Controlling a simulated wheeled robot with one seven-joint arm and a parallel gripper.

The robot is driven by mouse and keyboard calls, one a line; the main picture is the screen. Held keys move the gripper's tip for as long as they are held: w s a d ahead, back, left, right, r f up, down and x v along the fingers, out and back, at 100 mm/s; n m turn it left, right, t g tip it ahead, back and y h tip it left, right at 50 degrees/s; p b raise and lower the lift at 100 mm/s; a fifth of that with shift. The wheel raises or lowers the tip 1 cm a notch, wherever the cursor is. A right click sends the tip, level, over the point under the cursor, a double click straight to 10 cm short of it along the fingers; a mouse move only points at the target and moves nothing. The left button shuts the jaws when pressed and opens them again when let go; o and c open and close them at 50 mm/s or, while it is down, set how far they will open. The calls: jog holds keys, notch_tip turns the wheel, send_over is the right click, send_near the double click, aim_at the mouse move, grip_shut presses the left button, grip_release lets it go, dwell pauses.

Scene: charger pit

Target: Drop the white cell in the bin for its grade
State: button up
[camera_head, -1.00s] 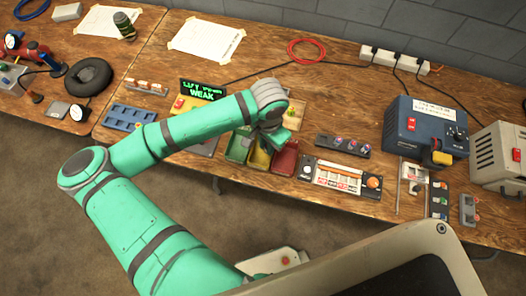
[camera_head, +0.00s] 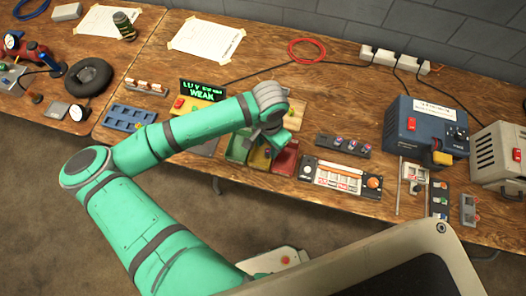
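My gripper (camera_head: 272,148) hangs over the row of small bins near the front edge of the bench. Its fingers are small and partly hidden by my wrist, so I cannot tell whether they are open or shut. No white cell can be made out, in the gripper or in the bins. The green bin (camera_head: 238,150) is at left, the yellow bin (camera_head: 259,159) in the middle and the red bin (camera_head: 286,159) at right. The gripper is above the yellow bin, close to the red one. A display (camera_head: 203,92) behind my arm reads "WEAK" in green.
A blue tray (camera_head: 128,118) with recesses and a rack of cells (camera_head: 147,88) lie at left. A panel with a red knob (camera_head: 341,178) and a dark strip of cells (camera_head: 343,145) lie right of the bins. A blue power box (camera_head: 424,125) stands further right.

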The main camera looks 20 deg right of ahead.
notch_tip(320, 180, up, 10)
jog(key=shift+r, duration=0.25)
dwell(0.6)
